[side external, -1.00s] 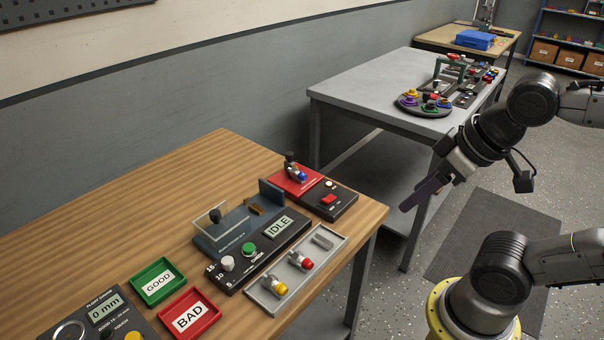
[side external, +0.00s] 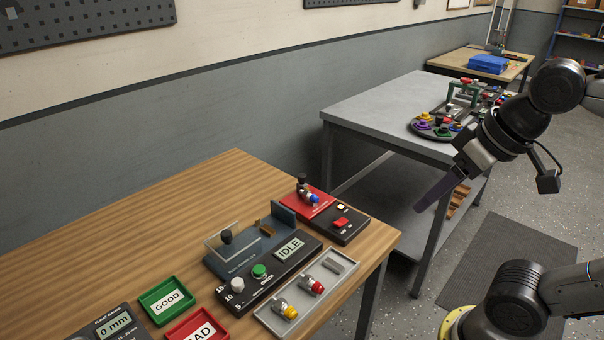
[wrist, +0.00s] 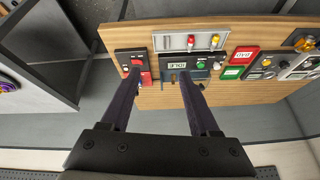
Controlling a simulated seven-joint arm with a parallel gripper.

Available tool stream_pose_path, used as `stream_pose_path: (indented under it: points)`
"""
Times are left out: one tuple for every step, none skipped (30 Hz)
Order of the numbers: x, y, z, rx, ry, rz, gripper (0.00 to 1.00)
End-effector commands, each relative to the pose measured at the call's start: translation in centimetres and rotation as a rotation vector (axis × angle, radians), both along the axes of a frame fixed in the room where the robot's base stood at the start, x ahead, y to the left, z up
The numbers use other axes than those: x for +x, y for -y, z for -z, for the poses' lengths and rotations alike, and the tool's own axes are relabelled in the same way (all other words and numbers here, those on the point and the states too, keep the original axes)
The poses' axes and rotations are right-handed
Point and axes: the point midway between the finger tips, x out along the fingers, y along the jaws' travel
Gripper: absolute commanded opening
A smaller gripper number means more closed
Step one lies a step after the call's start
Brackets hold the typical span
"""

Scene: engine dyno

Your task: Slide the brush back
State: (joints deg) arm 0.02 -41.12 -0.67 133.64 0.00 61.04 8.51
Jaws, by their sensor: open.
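A small brown block (side external: 266,229), which may be the brush, sits on the blue-grey dyno fixture (side external: 228,262) between a clear guard with a black knob (side external: 227,237) and an upright dark plate (side external: 284,212). The fixture's display (side external: 289,249) reads IDLE. My gripper (side external: 437,195) hangs in the air to the right of the wooden bench, apart from everything. In the wrist view my gripper (wrist: 159,78) is open and empty, and its two long dark fingers point toward the bench.
A grey tray (side external: 268,319) with red and yellow knobbed parts lies in front of the fixture. A red and black unit (side external: 340,229) stands to its right. GOOD (side external: 167,301) and BAD (side external: 199,328) trays lie left. A grey table (side external: 365,104) stands behind.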

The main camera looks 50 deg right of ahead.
Motion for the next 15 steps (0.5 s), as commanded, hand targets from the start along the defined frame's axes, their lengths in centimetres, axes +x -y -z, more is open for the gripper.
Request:
stream_pose_path:
  points:
    - [1.1,0.1,-1.9,0.012,0.000,0.026,0.62]
    - [1.7,0.1,-3.0,0.019,-0.003,0.043,0.62]
    - [2.6,0.2,-4.3,0.029,-0.009,0.066,0.62]
    - [3.3,0.2,-5.3,0.037,-0.014,0.085,0.62]
    - [4.1,0.3,-6.3,0.043,-0.020,0.102,0.62]
    - [5.2,0.4,-7.5,0.053,-0.030,0.127,0.62]
    - [6.1,0.6,-8.4,0.059,-0.037,0.145,0.62]
    - [7.1,0.7,-9.3,0.066,-0.045,0.164,0.62]
    - [8.4,0.9,-10.4,0.074,-0.057,0.189,0.62]
    - [9.4,1.0,-11.1,0.080,-0.064,0.207,0.62]
    - [10.4,1.2,-11.7,0.086,-0.072,0.224,0.62]
    - [11.7,1.4,-12.5,0.093,-0.083,0.248,0.62]
    - [12.8,1.6,-13.0,0.098,-0.091,0.264,0.62]
    - [13.8,1.8,-13.4,0.103,-0.100,0.281,0.62]
    - [15.2,2.1,-13.8,0.109,-0.112,0.303,0.62]
